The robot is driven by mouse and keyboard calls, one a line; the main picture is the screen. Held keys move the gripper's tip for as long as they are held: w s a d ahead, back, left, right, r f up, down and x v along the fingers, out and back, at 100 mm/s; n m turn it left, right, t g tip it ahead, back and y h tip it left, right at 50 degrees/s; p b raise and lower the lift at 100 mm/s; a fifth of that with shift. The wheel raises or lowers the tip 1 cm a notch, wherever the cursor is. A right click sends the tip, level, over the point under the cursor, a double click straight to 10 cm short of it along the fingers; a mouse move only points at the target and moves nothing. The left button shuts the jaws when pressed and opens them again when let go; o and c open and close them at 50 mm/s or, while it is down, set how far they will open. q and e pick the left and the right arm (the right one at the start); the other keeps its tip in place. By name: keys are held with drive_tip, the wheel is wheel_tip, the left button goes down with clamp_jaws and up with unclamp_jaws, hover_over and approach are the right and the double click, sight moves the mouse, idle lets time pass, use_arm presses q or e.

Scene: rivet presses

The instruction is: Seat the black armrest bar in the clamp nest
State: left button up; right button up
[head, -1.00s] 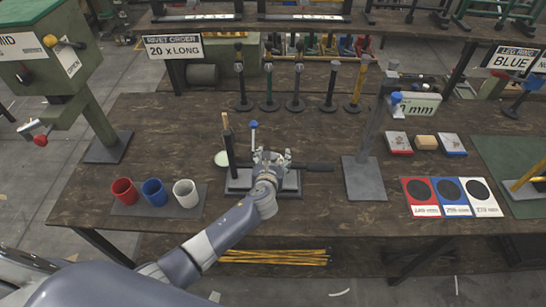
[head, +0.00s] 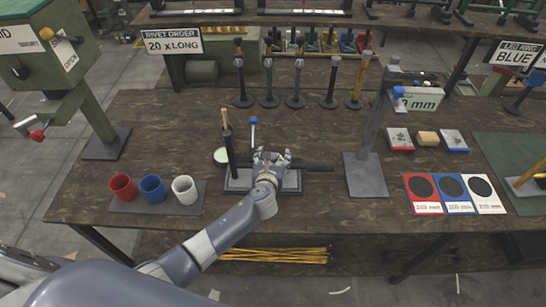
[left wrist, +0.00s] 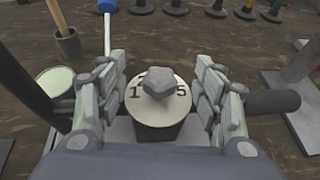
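My left gripper (head: 270,158) is low over the grey clamp nest (head: 236,181) at the middle of the bench. In the left wrist view its two fingers (left wrist: 160,95) are open, one on each side of a pale numbered disc (left wrist: 158,112) with a grey knob (left wrist: 158,82). The black armrest bar (head: 318,167) lies level and sticks out to the right of the gripper; it also shows in the left wrist view (left wrist: 272,101). Its inner part is hidden behind the right finger, so I cannot tell how it sits in the nest. My right gripper is not in view.
A dark upright post (head: 230,150) and a blue-tipped lever (head: 253,130) stand close to the gripper. A grey stand (head: 365,170) is to the right. Red (head: 122,187), blue (head: 153,188) and white (head: 185,190) cups stand left. Several posts line the back.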

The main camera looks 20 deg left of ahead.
use_arm(q)
drive_tip(key=o, duration=0.4)
drive_tip(key=shift+r, duration=0.1)
drive_tip(key=shift+o, duration=0.3)
drive_tip(key=shift+s, duration=0.1)
drive_tip(key=v, duration=1.2)
